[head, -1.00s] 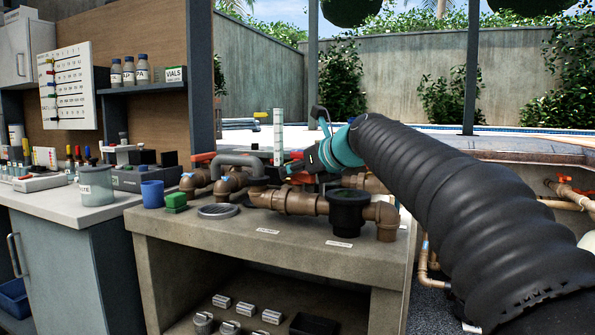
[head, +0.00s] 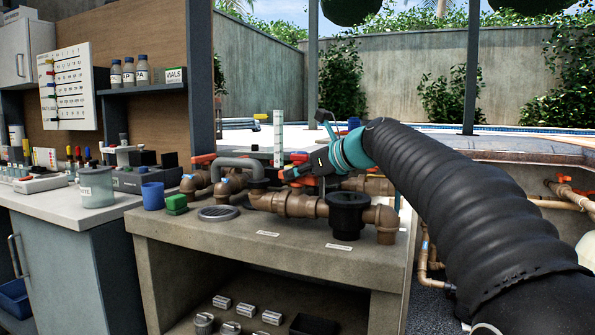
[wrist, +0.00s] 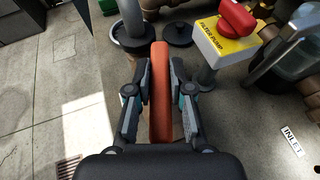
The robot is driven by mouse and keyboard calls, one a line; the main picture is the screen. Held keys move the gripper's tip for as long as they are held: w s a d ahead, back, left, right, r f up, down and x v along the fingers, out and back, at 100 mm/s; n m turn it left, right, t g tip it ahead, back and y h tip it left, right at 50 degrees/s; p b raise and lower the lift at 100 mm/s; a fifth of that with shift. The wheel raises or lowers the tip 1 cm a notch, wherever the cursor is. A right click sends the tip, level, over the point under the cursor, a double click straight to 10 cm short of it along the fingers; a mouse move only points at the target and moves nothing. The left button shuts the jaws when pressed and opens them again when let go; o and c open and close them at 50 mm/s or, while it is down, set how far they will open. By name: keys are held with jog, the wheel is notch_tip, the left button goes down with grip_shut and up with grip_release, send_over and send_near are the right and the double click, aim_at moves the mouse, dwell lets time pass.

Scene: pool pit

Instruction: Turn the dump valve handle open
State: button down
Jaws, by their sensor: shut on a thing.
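An orange-red valve handle (wrist: 160,90) runs upright through the middle of the wrist view. My gripper (wrist: 160,82) is shut on it, with one finger on each side. In the head view my gripper (head: 300,173) is low over the brown pipework (head: 285,203) on the concrete bench. Orange parts show beside it there, but the held handle is largely hidden.
A yellow box with a red knob (wrist: 238,18) stands close to the right of my gripper in the wrist view. A black round fitting (head: 348,212), a blue cup (head: 152,194) and a green block (head: 176,204) are on the bench (head: 250,245). Its front strip is mostly clear.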

jog(key=shift+n+g+y, duration=1)
jog(key=shift+n+g, duration=0.9)
jog(key=shift+g, duration=0.1)
jog(key=c, duration=1)
grip_release()
jog(key=shift+c, duration=0.2)
jog(key=v, duration=1.1)
jog(key=shift+d, duration=0.3)
jog(key=shift+d+r, duration=0.15)
jog(key=shift+d, duration=0.05)
